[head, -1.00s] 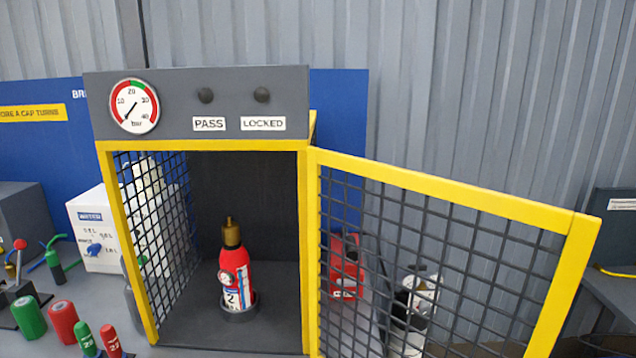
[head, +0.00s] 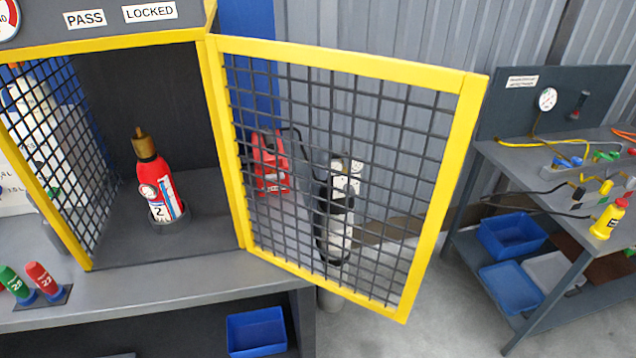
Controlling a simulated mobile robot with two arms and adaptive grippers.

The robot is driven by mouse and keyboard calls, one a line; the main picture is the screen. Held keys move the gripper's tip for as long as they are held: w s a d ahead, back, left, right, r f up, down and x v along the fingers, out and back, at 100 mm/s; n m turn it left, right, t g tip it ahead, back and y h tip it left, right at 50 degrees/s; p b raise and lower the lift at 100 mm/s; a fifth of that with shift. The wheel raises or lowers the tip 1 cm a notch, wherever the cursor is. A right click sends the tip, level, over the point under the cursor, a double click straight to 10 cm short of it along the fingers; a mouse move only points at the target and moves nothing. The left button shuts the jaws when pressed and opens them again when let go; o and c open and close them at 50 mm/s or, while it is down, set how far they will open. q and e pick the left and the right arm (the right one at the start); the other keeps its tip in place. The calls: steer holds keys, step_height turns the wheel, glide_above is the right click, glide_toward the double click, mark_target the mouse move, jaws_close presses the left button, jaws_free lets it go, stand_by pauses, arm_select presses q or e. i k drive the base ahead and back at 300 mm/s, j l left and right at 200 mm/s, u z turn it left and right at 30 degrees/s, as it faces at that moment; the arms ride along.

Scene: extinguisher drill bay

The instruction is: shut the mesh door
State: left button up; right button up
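The mesh door (head: 453,170) has a yellow frame and dark wire mesh. It is hinged at the right post of the cabinet (head: 222,150) and stands wide open, swung out to the right. Inside the cabinet a red extinguisher (head: 170,190) with a brass top stands upright in a dark round holder. Neither of my grippers shows in the head view.
A grey bench (head: 150,288) carries the cabinet, with a blue bin (head: 256,332) below. Behind the mesh are a red object (head: 270,165) and a white and black device (head: 337,215). At right stands a grey side table (head: 530,165) with hoses and blue bins (head: 510,236).

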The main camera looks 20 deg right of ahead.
mark_target(472, 86)
steer(key=k+u, duration=0.25)
steer(key=k+j+u, duration=0.15)
steer(key=k+u, duration=0.15)
steer(key=i+l+u, duration=0.1)
steer(key=l+u, duration=1.3)
steer(key=k+l, duration=0.1)
steer(key=l, duration=0.9)
steer(key=k+l, duration=0.15)
steer(key=l, duration=0.9)
steer(key=k, duration=0.05)
